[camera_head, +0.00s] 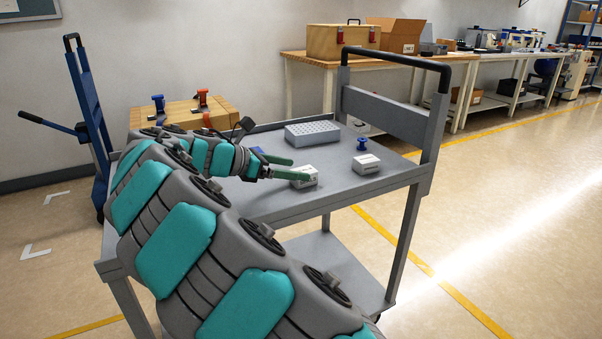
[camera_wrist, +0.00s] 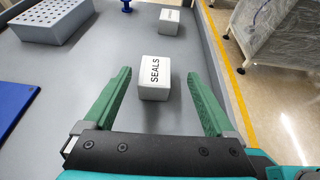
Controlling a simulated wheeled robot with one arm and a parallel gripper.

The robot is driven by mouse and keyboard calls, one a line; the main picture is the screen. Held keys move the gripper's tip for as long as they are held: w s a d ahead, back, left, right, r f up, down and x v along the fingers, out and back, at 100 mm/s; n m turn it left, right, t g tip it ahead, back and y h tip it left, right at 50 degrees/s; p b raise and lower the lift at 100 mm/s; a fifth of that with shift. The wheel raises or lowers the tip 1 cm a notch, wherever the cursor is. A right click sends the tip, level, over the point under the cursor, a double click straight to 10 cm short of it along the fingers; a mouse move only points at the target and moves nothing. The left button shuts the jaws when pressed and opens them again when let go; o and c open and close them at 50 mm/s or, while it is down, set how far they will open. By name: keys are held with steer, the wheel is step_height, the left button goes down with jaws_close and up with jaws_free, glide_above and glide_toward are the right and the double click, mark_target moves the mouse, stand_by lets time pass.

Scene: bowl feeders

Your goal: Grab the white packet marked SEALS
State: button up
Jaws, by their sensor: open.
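The white packet marked SEALS (camera_wrist: 155,78) sits on the grey cart top, and its label reads sideways in the wrist view. My gripper (camera_wrist: 160,100) is open, with one green finger on each side of the packet's near part and gaps showing on both sides. In the head view the packet (camera_head: 304,178) is at the front edge area of the cart, with my green fingertips (camera_head: 292,169) close to it; a finger covers part of it.
A second white packet (camera_head: 366,164) and a blue knobbed item (camera_head: 361,145) stand farther right on the cart (camera_head: 260,205). A grey perforated block (camera_head: 312,132) lies behind. A blue flat item (camera_wrist: 14,100) lies left in the wrist view.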

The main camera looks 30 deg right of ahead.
mark_target(311, 173)
steer(key=x, duration=0.7)
steer(key=shift+w+a+f, duration=0.15)
steer(key=shift+w+f, duration=0.1)
steer(key=shift+f, duration=0.1)
jaws_close()
stand_by(0.4)
